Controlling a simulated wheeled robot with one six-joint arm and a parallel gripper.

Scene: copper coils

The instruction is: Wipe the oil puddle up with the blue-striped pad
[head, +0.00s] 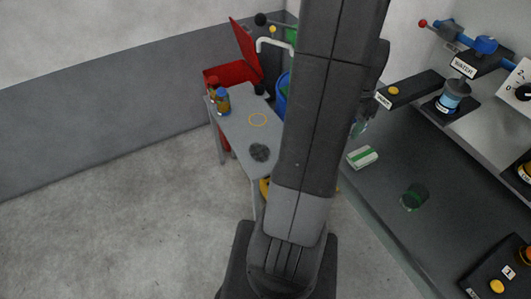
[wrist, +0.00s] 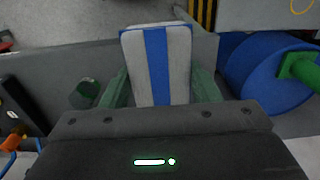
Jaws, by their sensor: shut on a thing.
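The blue-striped pad (wrist: 157,70) is pale grey with a blue stripe down its middle. In the wrist view it sits between the green fingers of my gripper (wrist: 157,88), which is shut on it. The pad is held out in front of the palm, and its lower end is hidden behind the gripper body. The oil puddle (head: 260,152) is a dark round patch on the grey side table (head: 236,129) in the head view, left of my arm. My arm hides most of the gripper and the pad in the head view.
A yellow ring (head: 257,119) marks the side table. Jars (head: 223,101) and a red open box (head: 232,71) stand at its far end. On the right bench lie a green-striped pad (head: 362,157) and a green cup (head: 414,197).

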